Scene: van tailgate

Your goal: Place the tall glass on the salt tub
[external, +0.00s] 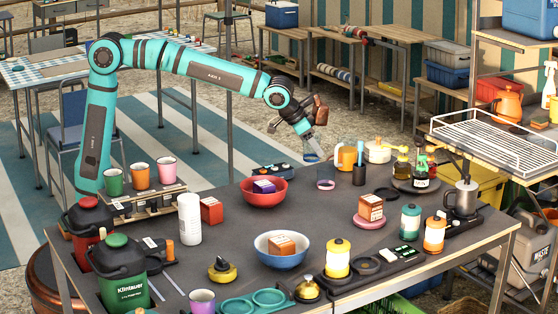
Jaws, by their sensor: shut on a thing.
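My gripper (309,141) is at the end of my arm, above the far edge of the table. It is shut on a small, clear, bluish thing (312,157), which looks like the tall glass. The gripper hides part of it, and it is held in the air. A white upright cylinder (189,220) stands at the left of the table, well to the left of my gripper. It may be the salt tub, but I cannot read its label. Nothing rests on its top.
A red bowl (284,196) and a blue bowl (262,256) hold small boxes. The table (228,228) has bare patches mid-left.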

